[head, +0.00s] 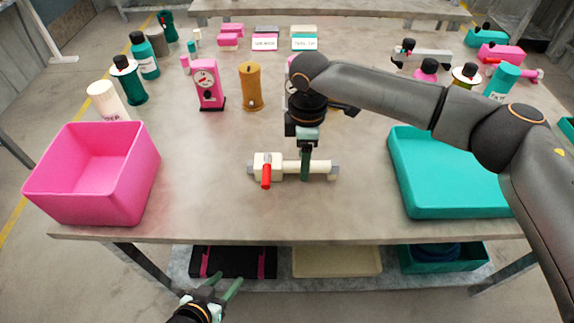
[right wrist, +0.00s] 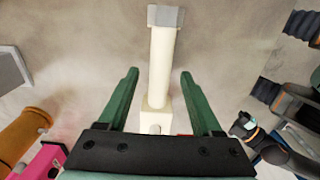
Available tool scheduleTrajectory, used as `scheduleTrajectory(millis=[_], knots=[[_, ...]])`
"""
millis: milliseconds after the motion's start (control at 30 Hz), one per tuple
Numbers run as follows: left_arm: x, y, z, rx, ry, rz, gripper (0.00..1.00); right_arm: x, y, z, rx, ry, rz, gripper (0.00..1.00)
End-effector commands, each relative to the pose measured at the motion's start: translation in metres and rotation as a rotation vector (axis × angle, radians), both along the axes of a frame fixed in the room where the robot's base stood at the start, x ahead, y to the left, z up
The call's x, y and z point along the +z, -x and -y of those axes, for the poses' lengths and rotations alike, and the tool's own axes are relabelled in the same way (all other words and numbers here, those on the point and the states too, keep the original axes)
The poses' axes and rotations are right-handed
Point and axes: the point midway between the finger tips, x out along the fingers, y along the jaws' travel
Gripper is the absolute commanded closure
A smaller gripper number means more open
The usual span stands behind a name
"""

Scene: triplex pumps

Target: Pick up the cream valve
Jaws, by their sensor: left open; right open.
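The cream valve (head: 322,168) lies flat on the table near its front middle, with a red handle (head: 266,175) at its left end and grey end caps. My right gripper (head: 305,165) is pointed down over the valve's middle, its fingers hiding part of the pipe. In the right wrist view the cream valve (right wrist: 161,75) runs between the two green fingers of my right gripper (right wrist: 158,80), with a gap on both sides. That gripper is open. My left gripper (head: 225,287) is open and empty, low in front of the table and away from the valve.
A pink bin (head: 140,185) stands at the table's front left and a teal tray (head: 405,190) at the right. Pink gauge (head: 207,85), orange cylinder (head: 250,88) and several bottles stand behind the valve. The table around the valve is clear.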

Motion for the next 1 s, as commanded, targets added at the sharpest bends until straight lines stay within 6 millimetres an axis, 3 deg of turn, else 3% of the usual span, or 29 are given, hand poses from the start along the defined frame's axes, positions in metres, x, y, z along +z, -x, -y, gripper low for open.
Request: scheduleTrajectory(millis=[267,867,1000], knots=[[0.0000,0.0000,0.0000,0.000,0.000,0.000,0.48,-0.0042,-0.0002,-0.0002,0.000,-0.001,0.001,0.34],[0.0000,0.0000,0.0000,0.000,0.000,0.000,0.48,-0.0037,-0.0002,-0.0001,0.000,-0.001,0.001,1.00],[0.0000,0.0000,0.0000,0.000,0.000,0.000,0.48,-0.0037,-0.0002,-0.0001,0.000,-0.001,0.001,1.00]])
